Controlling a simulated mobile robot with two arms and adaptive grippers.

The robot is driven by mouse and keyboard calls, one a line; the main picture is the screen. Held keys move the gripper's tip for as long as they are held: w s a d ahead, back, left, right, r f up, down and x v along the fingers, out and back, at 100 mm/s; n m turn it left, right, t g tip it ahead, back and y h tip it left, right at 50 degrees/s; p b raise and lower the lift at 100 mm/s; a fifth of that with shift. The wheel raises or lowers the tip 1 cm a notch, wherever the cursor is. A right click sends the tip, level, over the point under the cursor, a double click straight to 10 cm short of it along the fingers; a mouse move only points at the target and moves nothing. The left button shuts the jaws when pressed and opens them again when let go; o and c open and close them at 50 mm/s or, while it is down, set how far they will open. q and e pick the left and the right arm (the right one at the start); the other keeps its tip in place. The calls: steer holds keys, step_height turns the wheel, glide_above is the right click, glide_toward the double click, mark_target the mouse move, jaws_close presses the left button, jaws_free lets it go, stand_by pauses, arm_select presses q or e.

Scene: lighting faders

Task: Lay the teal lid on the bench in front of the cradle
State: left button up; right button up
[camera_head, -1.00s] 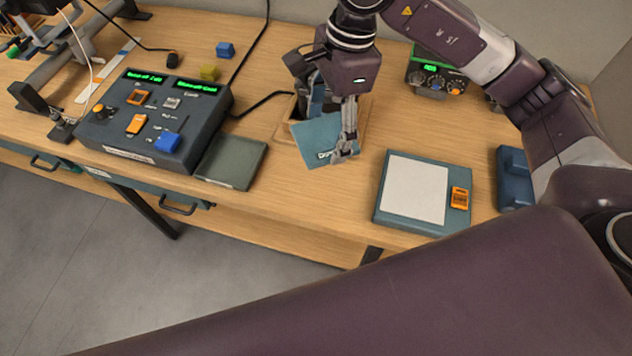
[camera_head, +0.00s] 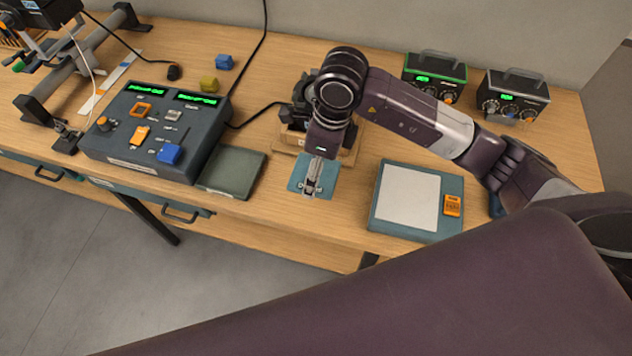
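The teal lid (camera_head: 298,172) appears to lie flat on the wooden bench, just in front of the wooden cradle (camera_head: 350,158). My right gripper (camera_head: 312,189) points down over the middle of the lid and hides part of it. The fingers are at the lid, but whether they grip it or stand open does not show. My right arm also covers part of the cradle. My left gripper is not in view.
A control console (camera_head: 125,155) and a dark green-grey pad (camera_head: 233,173) stand left of the lid. A teal box with a white panel (camera_head: 408,197) stands to the right. Two small devices with dials (camera_head: 433,75) are at the back. The bench's front edge is close.

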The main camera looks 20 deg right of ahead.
step_height(320, 180, down, 3)
steer(key=shift+a+f, duration=0.1)
steer(key=shift+f, duration=0.05)
step_height(320, 180, down, 4)
steer(key=shift+f+p, duration=0.2)
steer(key=shift+p, duration=0.55)
steer(key=shift+f, duration=0.1)
steer(key=o, duration=0.8)
steer(key=shift+f, duration=0.1)
steer(key=o, duration=0.4)
